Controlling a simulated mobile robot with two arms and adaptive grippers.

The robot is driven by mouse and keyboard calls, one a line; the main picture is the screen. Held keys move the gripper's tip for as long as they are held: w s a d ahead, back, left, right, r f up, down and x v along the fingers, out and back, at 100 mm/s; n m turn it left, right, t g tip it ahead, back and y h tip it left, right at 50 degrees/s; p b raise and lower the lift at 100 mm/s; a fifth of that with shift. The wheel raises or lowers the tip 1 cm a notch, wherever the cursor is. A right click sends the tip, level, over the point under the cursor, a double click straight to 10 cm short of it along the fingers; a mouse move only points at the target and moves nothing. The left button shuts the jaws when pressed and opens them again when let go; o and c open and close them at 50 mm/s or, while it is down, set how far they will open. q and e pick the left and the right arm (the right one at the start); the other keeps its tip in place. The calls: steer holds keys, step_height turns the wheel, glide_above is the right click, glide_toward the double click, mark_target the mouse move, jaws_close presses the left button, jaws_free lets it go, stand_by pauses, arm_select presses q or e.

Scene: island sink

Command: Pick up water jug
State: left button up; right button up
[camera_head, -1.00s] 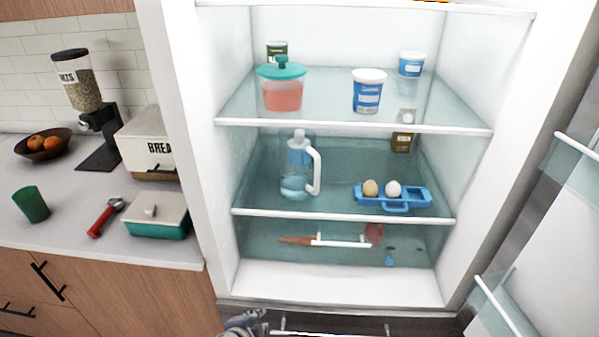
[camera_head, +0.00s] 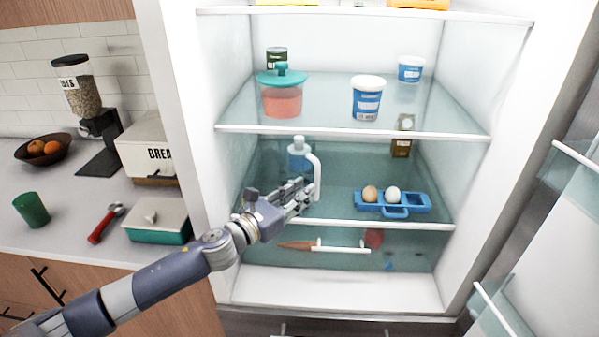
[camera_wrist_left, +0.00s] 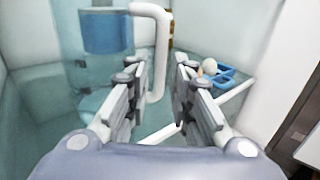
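The water jug (camera_head: 299,157) stands upright on the middle fridge shelf. It is clear with a blue band and a white handle (camera_head: 317,175) on its right side. My left gripper (camera_head: 308,192) is in front of the jug at handle height and hides its lower body. In the left wrist view the gripper (camera_wrist_left: 158,92) is open, and the white handle (camera_wrist_left: 158,60) stands upright between and beyond its fingers. The jug body (camera_wrist_left: 105,45) is behind the left finger. I cannot tell whether a finger touches the handle. My right gripper is not in view.
A blue egg tray (camera_head: 420,199) with two eggs sits right of the jug. The glass shelf above holds a teal-lidded container (camera_head: 282,95) and white-and-blue tubs (camera_head: 367,98). The shelf's white front edge (camera_head: 370,225) runs below the gripper. The open fridge door is at right.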

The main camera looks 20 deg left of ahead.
mark_target(316, 198)
arm_select(q)
steer(key=shift+p+x, duration=0.3)
steer(key=shift+x, duration=0.75)
steer(key=p+x, duration=0.1)
steer(key=x, duration=0.3)
steer(key=shift+w+d+p, duration=0.1)
steer(key=shift+w+p, duration=0.1)
steer(key=shift+p, duration=0.1)
jaws_close()
